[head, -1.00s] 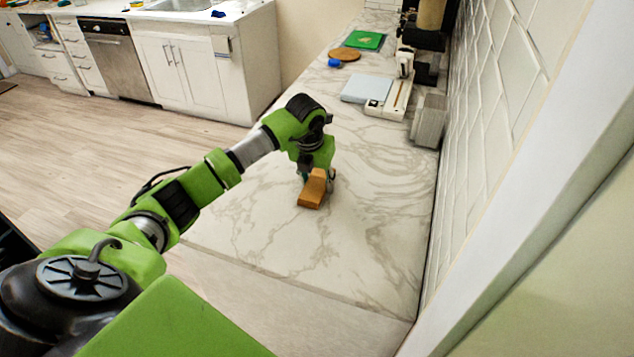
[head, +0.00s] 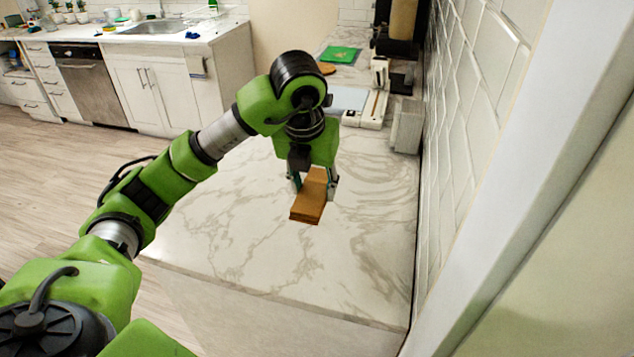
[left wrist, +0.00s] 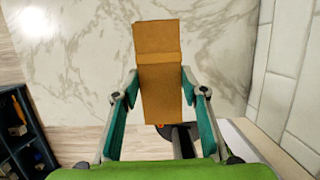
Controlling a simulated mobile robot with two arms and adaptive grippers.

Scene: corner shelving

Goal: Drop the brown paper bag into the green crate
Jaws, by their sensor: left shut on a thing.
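The brown paper bag (head: 308,205) is a folded, blocky brown packet. My left gripper (head: 313,186) is shut on it, with one finger on each side. The bag appears to hang above the marble counter, tilted toward the camera. In the left wrist view the bag (left wrist: 160,55) sticks out beyond the teal finger pads. The green crate is not seen in any view. My right gripper is not in view.
The marble counter (head: 235,225) is bare around the bag. Toward the back stand a white appliance (head: 376,105) and a green board (head: 338,54). A tiled wall (head: 470,130) runs along the right. A dark shelf with small items (left wrist: 28,130) shows in the left wrist view.

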